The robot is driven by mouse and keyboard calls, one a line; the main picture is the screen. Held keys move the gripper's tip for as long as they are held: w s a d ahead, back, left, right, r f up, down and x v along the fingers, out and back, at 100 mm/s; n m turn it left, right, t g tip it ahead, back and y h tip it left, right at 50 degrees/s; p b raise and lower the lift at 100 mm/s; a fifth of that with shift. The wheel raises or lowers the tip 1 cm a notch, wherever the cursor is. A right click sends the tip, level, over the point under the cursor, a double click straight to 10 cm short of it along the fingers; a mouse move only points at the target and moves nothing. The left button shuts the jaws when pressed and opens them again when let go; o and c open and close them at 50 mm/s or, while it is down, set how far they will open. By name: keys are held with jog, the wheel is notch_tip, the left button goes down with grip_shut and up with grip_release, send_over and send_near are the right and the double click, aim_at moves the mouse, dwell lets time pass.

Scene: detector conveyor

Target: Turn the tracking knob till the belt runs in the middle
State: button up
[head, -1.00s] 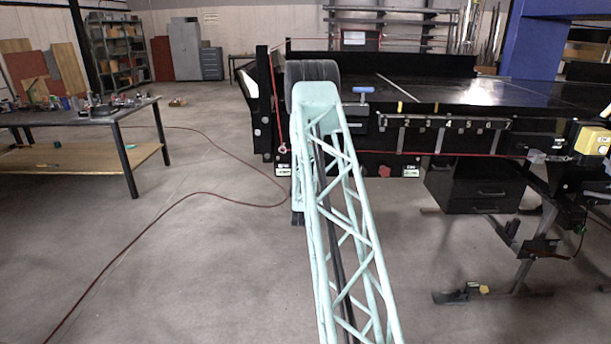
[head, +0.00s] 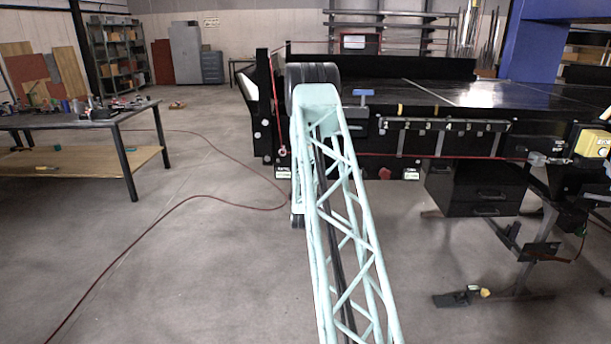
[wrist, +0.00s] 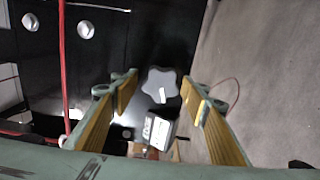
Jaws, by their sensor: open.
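The tracking knob (wrist: 161,86) is a grey, lobed knob with a short white mark, seen in the wrist view against a dark panel. My gripper (wrist: 158,80) is open, with one yellow-padded finger on each side of the knob in the picture. I see gaps between the fingers and the knob; how far the fingertips reach along it I cannot tell. The black belt (head: 480,94) with a pale line lies on the conveyor in the head view; whether it runs in the middle I cannot tell. My arm hides the knob and fingers in the head view.
A small label plate (wrist: 157,132) sits below the knob. A red cord (wrist: 62,60) runs at the left of the wrist view. A blue-handled part (head: 363,93) and a numbered bar (head: 445,125) are on the conveyor's near side. Open floor lies around a workbench (head: 85,115).

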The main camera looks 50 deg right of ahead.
jog(key=shift+a, duration=0.15)
jog(key=v, duration=1.1)
jog(key=shift+s+a, duration=0.3)
jog(key=shift+r, duration=0.1)
dwell(0.5)
